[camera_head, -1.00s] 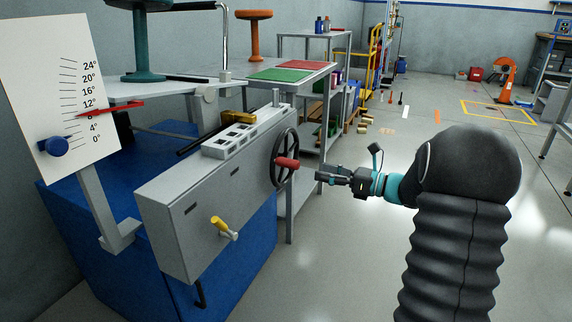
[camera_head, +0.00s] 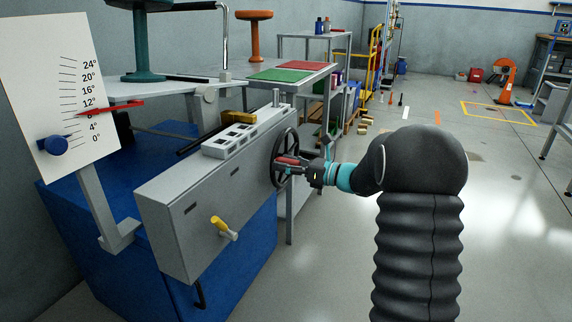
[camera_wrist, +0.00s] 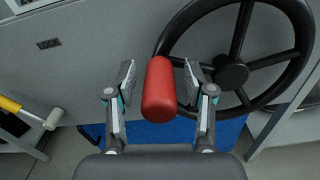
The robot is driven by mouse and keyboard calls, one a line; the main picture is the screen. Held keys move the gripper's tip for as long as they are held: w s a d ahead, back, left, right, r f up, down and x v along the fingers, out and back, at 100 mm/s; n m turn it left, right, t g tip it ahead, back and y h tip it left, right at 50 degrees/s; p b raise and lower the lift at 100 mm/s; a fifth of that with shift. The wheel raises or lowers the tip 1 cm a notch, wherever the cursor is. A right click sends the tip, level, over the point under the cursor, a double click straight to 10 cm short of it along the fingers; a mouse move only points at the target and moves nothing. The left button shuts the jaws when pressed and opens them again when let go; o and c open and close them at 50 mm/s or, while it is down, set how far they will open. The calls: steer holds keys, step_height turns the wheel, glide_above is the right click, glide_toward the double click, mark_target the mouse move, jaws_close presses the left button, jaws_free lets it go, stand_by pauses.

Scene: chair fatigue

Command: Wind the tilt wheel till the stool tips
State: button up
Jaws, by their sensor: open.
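The tilt wheel (camera_head: 277,158) is a black spoked handwheel on the right end of the grey machine box, with a red handle (camera_wrist: 159,90) on its rim. My gripper (camera_head: 290,166) is at the wheel. In the wrist view my gripper (camera_wrist: 159,88) is open, with one finger on each side of the red handle and a small gap showing on both sides. The teal stool (camera_head: 143,45) stands upright on the white tilt platform (camera_head: 105,92) at upper left. A red pointer (camera_head: 105,108) lies between 8° and 12° on the white angle scale (camera_head: 40,90).
A yellow-handled lever (camera_head: 222,226) sticks out of the box front, left of the wheel. A grey table (camera_head: 318,72) with green and red mats stands behind.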

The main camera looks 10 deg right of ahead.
jaws_close()
steer(key=shift+r, duration=0.1)
steer(key=r+m+p, duration=0.1)
steer(key=p, duration=0.2)
steer(key=shift+w+d+r+p, duration=0.15)
steer(key=shift+w+r+p, duration=0.05)
steer(key=shift+p, duration=0.15)
steer(key=shift+w+d+r+m+p, duration=0.1)
steer(key=shift+w+m+p, duration=0.05)
steer(key=shift+m+p, duration=0.75)
jaws_free()
